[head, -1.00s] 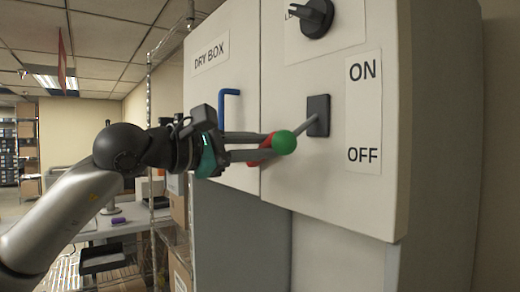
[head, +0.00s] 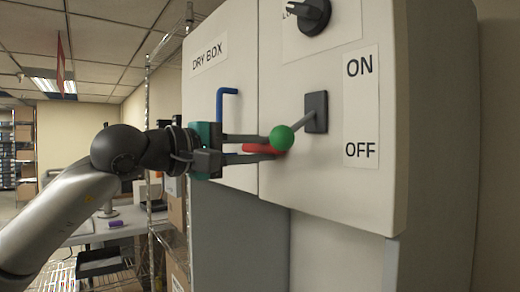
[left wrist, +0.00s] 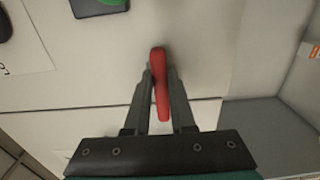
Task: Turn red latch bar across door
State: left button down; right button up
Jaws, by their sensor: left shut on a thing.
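The red latch bar (head: 262,148) lies about level in the head view, across the seam between the DRY BOX door (head: 205,85) and the switch panel beside it. My left gripper (head: 272,148) is shut on it, one finger above and one below. In the left wrist view the red bar (left wrist: 160,85) sits between the two fingers (left wrist: 160,75) and spans the seam. The green ball knob hides part of the bar's right end in the head view. My right gripper is not in view.
A lever with a green ball knob (head: 282,138) sticks out from the switch plate (head: 316,112), close to my fingertips. A blue door handle (head: 221,104) is just above my gripper. A black rotary knob (head: 312,14) is higher up. A wire rack and desk stand behind left.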

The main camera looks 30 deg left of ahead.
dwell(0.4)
pick_arm(q)
jog(key=c, duration=0.8)
grip_release()
jog(key=shift+o, duration=0.2)
jog(key=shift+s+a, duration=0.1)
jog(key=shift+s+a+f+b, duration=0.15)
jog(key=shift+s+a+b, duration=0.1)
jog(key=shift+s+b, duration=0.4)
jog(key=b+v, duration=1)
jog(key=v, duration=0.3)
jog(key=shift+s, duration=0.35)
